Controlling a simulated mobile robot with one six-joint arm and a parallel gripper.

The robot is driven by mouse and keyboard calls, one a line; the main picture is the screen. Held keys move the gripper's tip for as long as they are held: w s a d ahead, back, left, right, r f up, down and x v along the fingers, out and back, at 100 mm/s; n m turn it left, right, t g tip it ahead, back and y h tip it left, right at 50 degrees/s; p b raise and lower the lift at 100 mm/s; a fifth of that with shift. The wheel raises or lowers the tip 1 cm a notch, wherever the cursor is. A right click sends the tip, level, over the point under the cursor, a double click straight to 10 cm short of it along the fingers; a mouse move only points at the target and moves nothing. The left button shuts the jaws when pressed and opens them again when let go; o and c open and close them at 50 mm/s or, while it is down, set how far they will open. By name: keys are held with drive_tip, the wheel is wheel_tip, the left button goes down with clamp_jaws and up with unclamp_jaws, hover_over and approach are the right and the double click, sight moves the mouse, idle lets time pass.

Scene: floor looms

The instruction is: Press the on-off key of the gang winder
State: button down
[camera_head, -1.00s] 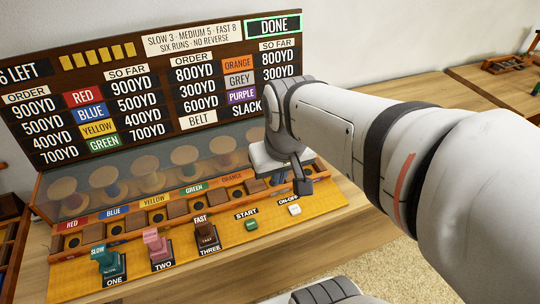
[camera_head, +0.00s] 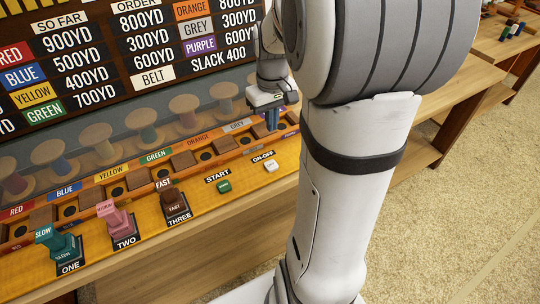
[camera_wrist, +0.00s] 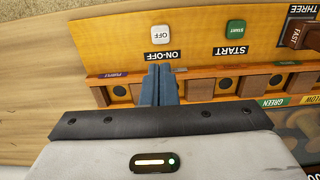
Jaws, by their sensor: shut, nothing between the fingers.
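The on-off key (camera_head: 271,165) is a small white button at the right end of the gang winder's yellow front panel (camera_head: 203,205), beside its ON-OFF label. In the wrist view the key (camera_wrist: 160,35) reads OFF. My gripper (camera_head: 272,126) is shut and empty, its blue fingers pointing down over the back of the panel, behind the key. In the wrist view the fingertips (camera_wrist: 160,70) line up with the ON-OFF label, short of the key and apart from it. The green START key (camera_head: 224,186) sits to the left.
Levers ONE (camera_head: 67,249), TWO (camera_head: 119,222) and THREE (camera_head: 175,203) stand along the panel. A row of spools stands behind a clear screen, below the dark board (camera_head: 130,60) of yardages. My arm covers much of the right. Carpet (camera_head: 450,200) is free beyond.

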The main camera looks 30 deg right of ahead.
sight(272, 166)
wheel_tip(272, 166, down, 14)
drive_tip(key=shift+b, duration=0.8)
drive_tip(key=shift+f+b, duration=0.35)
drive_tip(key=shift+f, duration=0.2)
drive_tip(key=shift+s+a+f+b, duration=0.15)
drive_tip(key=shift+s+f+b, duration=0.15)
drive_tip(key=shift+f, duration=0.2)
wheel_tip(272, 166, up, 15)
drive_tip(key=p, duration=0.4)
drive_tip(key=shift+w, duration=0.3)
